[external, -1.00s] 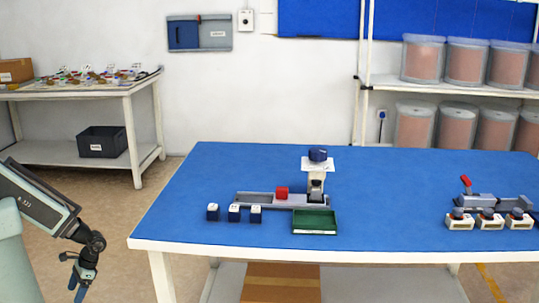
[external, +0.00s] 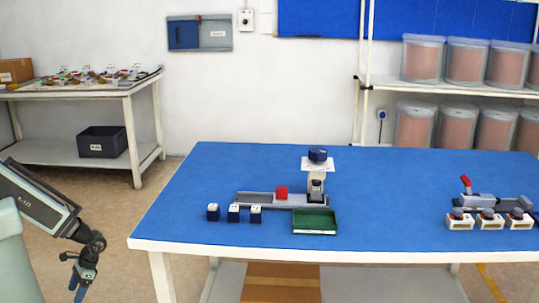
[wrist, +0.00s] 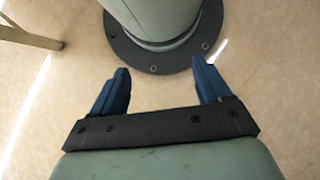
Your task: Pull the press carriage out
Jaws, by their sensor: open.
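The press (external: 317,178) stands on the blue table, with a dark blue round top and a white plate. A grey rail (external: 256,199) runs left from its foot. A red block (external: 281,193) sits on the rail, just left of the press column; I cannot tell whether it is part of the carriage. My gripper (external: 78,290) hangs at the lower left of the external view, far from the table and partly cut off by the frame edge. In the wrist view my gripper (wrist: 158,82) is open and empty, with two blue fingers apart above the floor.
Several dark blue cubes with white tops (external: 234,213) stand in front of the rail. A green tray (external: 314,221) is in front of the press. A grey device with a red handle (external: 482,200) and white button boxes (external: 487,220) stand at right. The table's left part (external: 190,180) is clear.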

